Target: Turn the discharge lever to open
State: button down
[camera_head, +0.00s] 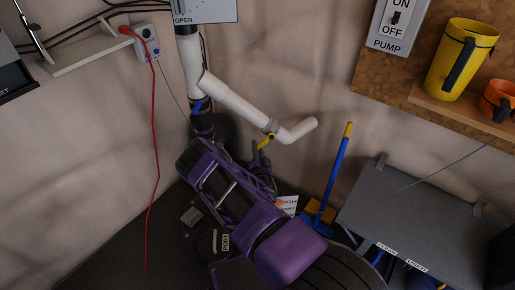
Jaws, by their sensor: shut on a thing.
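A white pipe (235,103) comes down the wall and bends out to a spout on the right. A small yellow lever (265,141) sits on the pipe just before the spout and points down to the left. My purple and black arm reaches up from the bottom. My gripper (261,158) is dark, at the lever's lower end, and appears shut on it. The fingertips are small and shadowed, so the exact contact is hard to see. An "OPEN" sign (206,12) is at the top edge.
A blue stick with a yellow tip (339,165) stands right of my arm. A grey shelf (415,225) is at right, with a yellow mug (460,60) on a wooden shelf above it. A red cable (154,150) hangs at left. A pump switch (394,27) is on the wall.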

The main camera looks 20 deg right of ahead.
dwell(0.4)
jog(key=shift+w+a+r+m+p, duration=0.1)
jog(key=shift+a+r+m+p, duration=0.2)
jog(key=shift+m, duration=0.25)
jog(key=shift+a+r+m+p, duration=0.1)
jog(key=shift+r+m+p, duration=0.1)
jog(key=shift+r+m, duration=0.25)
jog(key=r+m, duration=0.1)
jog(key=a+r+m, duration=0.1)
jog(key=m, duration=0.1)
jog(key=shift+w+m+p, duration=0.15)
jog(key=shift+m+p, duration=0.15)
jog(key=shift+p, duration=0.05)
jog(key=m, duration=0.1)
jog(key=r+m, duration=0.1)
jog(key=shift+a+r+m, duration=0.15)
jog(key=shift+r+m, duration=0.1)
jog(key=shift+m, duration=0.05)
jog(key=shift+r+m+b, duration=0.15)
jog(key=shift+r+m, duration=0.45)
jog(key=shift+m, duration=0.35)
jog(key=shift+r+m+b, duration=0.15)
jog(key=shift+r+m, duration=0.45)
jog(key=shift+m, duration=0.35)
jog(key=c, duration=0.7)
grip_release()
